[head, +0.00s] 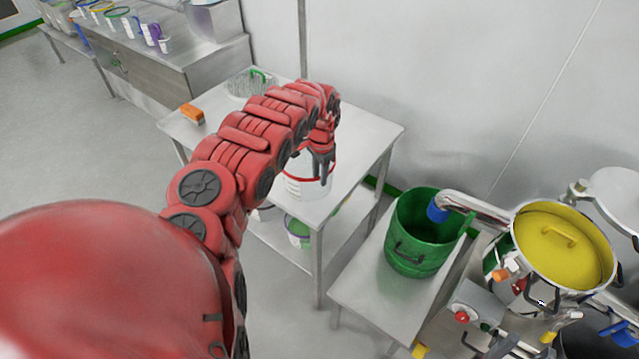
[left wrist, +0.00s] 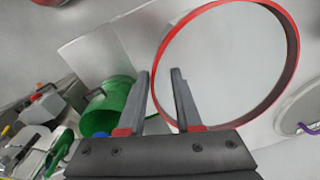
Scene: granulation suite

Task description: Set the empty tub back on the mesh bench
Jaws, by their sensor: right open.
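The tub (head: 302,188) is white with a red rim and stands on the metal bench (head: 368,140), near its front edge. The left wrist view looks into the tub (left wrist: 225,65); its visible inside is bare and grey. My left gripper (head: 322,165) is at the tub's rim in the head view. In the left wrist view its fingers (left wrist: 162,88) are apart, one inside the red rim and one outside, with a gap around the thin wall. My arm hides part of the tub and bench. My right gripper is not in view.
A green bucket (head: 418,235) stands on a lower table beside a machine with a yellow lid (head: 560,245). A lower shelf holds another tub (head: 297,232).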

